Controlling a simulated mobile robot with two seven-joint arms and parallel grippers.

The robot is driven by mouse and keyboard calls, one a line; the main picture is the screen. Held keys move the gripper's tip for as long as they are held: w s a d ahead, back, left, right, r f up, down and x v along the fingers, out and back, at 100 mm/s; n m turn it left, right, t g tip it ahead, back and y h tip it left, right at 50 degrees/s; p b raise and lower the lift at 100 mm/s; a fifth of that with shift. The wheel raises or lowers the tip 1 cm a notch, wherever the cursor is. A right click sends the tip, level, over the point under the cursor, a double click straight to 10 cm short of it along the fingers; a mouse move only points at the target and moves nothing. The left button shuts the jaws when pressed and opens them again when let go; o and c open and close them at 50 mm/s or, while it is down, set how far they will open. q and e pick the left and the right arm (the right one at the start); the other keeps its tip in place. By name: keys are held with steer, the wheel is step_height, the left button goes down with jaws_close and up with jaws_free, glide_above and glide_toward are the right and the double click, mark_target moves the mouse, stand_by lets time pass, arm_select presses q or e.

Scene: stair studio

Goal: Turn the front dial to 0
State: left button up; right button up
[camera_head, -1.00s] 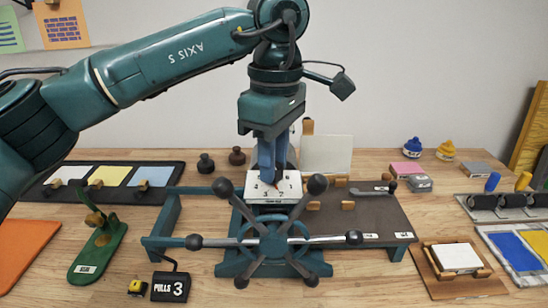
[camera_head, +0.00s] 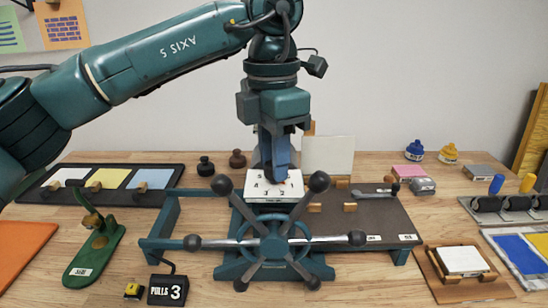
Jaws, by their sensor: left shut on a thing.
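The front dial (camera_head: 291,194) is a white numbered plate on the teal press, behind the star-shaped handwheel (camera_head: 272,246). The figures 4, 3 and 2 show on its near side, and a small red mark shows beside the fingertips. My left gripper (camera_head: 275,177) points straight down onto the dial from above and is shut on the dial's knob, which its fingers hide. The 0 is hidden behind the fingers, so I cannot tell the exact setting. My right gripper is not in view.
A counter block (camera_head: 168,289) reading PULLS 3 stands at the front left, near a green stapler-like tool (camera_head: 95,255). A tray of coloured cards (camera_head: 107,179) lies behind it. A dark bed (camera_head: 380,218) extends right of the press. Ink bottles (camera_head: 414,150) stand at the back right.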

arm_select(q)
steer(key=n+b, duration=0.1)
steer(key=n, duration=0.5)
steer(key=shift+n+b, duration=0.3)
steer(key=n, duration=0.2)
steer(key=shift+n+b, duration=0.35)
steer(key=shift+n, duration=0.65)
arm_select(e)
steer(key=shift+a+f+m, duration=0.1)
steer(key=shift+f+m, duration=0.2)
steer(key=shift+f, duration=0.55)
arm_select(q)
steer(key=o, duration=1)
steer(key=shift+s, duration=0.1)
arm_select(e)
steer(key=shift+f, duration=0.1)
arm_select(q)
steer(key=shift+r, duration=0.15)
